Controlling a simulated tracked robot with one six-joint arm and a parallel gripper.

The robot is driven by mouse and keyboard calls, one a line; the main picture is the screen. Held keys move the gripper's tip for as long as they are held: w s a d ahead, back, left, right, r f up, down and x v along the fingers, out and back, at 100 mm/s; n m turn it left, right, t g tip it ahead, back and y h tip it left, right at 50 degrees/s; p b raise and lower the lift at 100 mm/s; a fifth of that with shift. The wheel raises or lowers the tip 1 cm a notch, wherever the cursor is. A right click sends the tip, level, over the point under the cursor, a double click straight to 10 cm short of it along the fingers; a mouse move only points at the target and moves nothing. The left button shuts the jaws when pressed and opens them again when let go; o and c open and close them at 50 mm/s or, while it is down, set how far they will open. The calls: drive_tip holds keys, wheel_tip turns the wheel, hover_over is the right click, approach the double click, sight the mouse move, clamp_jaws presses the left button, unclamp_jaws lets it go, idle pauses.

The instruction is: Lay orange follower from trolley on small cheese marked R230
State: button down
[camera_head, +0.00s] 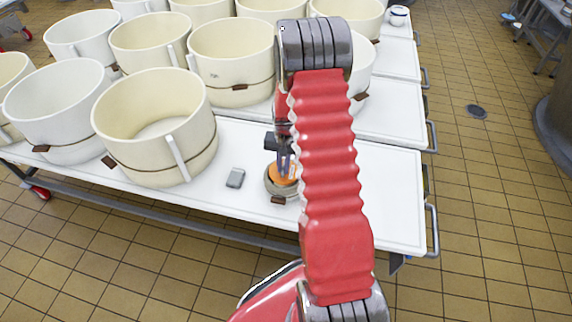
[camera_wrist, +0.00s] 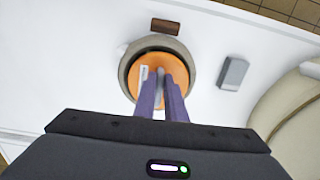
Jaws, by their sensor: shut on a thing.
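The disc lies within the outline of a small round grey-beige mould (camera_wrist: 128,74), with a dark gap along the far rim. I cannot tell if it rests on the cheese or hangs just above it; the cheese is hidden. In the head view, the follower (camera_head: 285,179), mould (camera_head: 271,188) and gripper (camera_head: 285,163) are partly covered by my red arm. No R230 marking is readable.
A brown tag (camera_wrist: 165,26) sits beside the mould. A small grey box (camera_head: 235,178) lies on the white table (camera_head: 235,205) to its left. A large cream vat (camera_head: 150,140) stands further left, with several more behind. The table's right end (camera_head: 393,205) is clear.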

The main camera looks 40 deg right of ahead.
drive_tip(key=c, duration=1.7)
unclamp_jaws()
drive_tip(key=shift+c, duration=0.2)
drive_tip(key=shift+r, duration=3.5)
